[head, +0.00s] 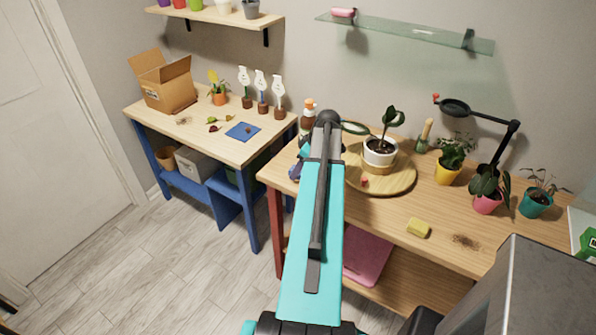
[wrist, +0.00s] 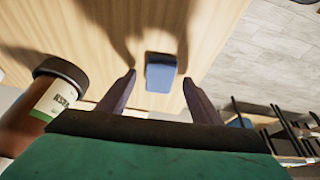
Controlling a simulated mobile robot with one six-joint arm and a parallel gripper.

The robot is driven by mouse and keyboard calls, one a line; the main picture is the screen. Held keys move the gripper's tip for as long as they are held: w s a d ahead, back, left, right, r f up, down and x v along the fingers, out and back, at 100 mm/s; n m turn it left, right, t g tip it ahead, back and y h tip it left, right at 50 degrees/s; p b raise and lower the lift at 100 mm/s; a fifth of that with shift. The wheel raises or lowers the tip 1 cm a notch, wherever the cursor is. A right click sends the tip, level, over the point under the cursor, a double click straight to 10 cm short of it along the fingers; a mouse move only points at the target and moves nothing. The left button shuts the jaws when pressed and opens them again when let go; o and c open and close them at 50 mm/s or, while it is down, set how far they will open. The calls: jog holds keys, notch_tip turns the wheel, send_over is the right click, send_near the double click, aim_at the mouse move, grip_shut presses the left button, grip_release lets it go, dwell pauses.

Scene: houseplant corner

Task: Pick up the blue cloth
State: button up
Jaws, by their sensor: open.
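The blue cloth (wrist: 161,75) shows in the wrist view as a small, compact blue shape on the wooden tabletop, near its edge. My gripper (wrist: 158,78) is open, with one purple finger on each side of the cloth in the picture. No finger visibly touches it, and the exact height of the fingertips above the wood is hard to judge. In the head view my gripper (head: 295,172) is partly hidden by my arm at the left end of the right-hand table. I cannot make out the cloth there.
A brown bottle (head: 308,116) stands close to my gripper; its labelled side shows in the wrist view (wrist: 58,98). A round wooden board (head: 400,183) with a potted plant and a yellow sponge (head: 418,228) lie rightward. A flat blue mat (head: 238,136) lies on the left table.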

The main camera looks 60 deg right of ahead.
jog(key=shift+w+f, duration=0.2)
jog(key=shift+f, duration=0.2)
jog(key=shift+c, duration=0.2)
jog(key=c, duration=1.1)
